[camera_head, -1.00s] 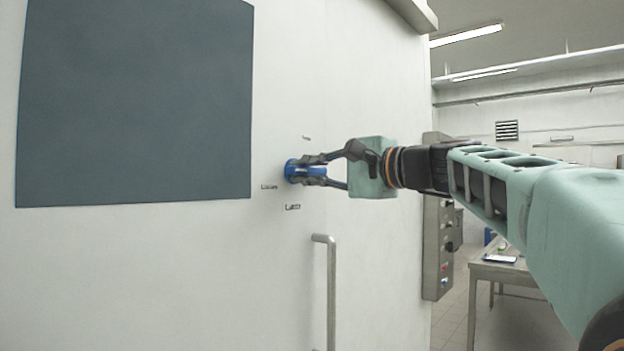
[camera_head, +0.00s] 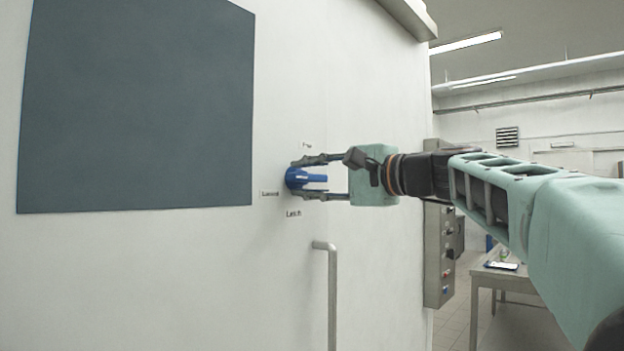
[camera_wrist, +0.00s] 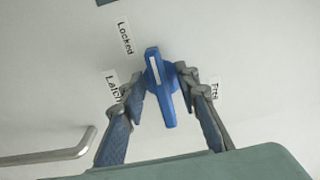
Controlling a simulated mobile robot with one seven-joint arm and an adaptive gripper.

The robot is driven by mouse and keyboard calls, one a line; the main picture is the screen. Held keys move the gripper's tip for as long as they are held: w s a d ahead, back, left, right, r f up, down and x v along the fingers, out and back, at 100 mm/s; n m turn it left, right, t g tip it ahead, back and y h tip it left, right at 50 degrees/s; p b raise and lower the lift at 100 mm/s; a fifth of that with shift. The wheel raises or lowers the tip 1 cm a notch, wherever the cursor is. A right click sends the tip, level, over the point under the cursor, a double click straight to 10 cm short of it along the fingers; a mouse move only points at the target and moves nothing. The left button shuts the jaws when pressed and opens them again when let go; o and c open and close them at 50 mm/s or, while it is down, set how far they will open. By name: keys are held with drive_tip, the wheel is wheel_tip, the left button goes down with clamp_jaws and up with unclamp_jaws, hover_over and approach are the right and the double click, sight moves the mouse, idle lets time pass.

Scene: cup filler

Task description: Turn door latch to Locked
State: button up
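The blue door latch (camera_head: 311,179) sticks out from the white door, and it also shows in the wrist view (camera_wrist: 160,90). Its white stripe points up in the wrist view, a little right of the "Locked" label (camera_wrist: 125,35). The "Latch" label (camera_wrist: 113,88) is to the left of the latch, and a label that seems to read "Free" (camera_wrist: 215,88) is to the right, partly hidden by a finger. My gripper (camera_head: 304,179) is open around the latch, one finger on each side.
A metal door handle (camera_head: 331,290) stands below the latch. A dark panel (camera_head: 135,105) covers the door's upper left. A control box (camera_head: 440,250) is on the wall to the right, and a metal table (camera_head: 510,280) stands behind my arm.

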drive_tip(key=v, duration=1.2)
